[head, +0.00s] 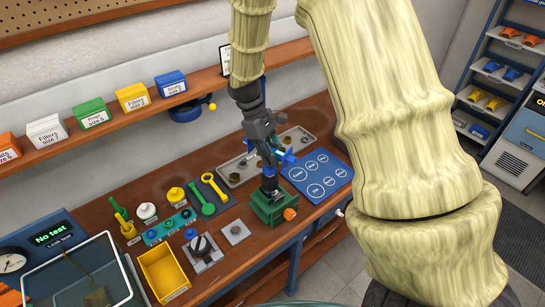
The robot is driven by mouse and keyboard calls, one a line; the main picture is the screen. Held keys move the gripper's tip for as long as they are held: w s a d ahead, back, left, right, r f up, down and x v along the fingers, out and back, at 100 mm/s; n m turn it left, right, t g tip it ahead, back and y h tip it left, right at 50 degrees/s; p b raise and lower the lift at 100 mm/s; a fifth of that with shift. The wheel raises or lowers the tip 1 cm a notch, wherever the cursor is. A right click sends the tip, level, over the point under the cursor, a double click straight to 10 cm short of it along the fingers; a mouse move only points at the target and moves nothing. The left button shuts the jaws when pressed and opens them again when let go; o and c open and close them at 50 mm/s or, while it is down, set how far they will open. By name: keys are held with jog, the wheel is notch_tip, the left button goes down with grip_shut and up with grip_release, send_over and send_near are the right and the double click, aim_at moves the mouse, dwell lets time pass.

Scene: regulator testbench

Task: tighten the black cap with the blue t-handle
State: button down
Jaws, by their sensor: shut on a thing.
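My gripper (265,143) points down over the bench, shut on the blue t-handle (288,158), whose blue ends show beside the fingers. Below it a dark upright part, which looks like the black cap (269,184), stands in a green fixture (267,211) with an orange knob. The t-handle is right above this part. Whether the two touch or are engaged I cannot tell, as the fingers hide much of the handle.
A grey tray (239,171) and a blue mat with white circles (330,190) lie close behind and right of the fixture. Green and yellow wrenches (203,204), a yellow bin (154,289) and a block with a black knob (213,262) stand left. Labelled boxes line the shelf.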

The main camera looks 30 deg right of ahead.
jog(key=shift+r, duration=0.5)
jog(key=shift+r, duration=2.4)
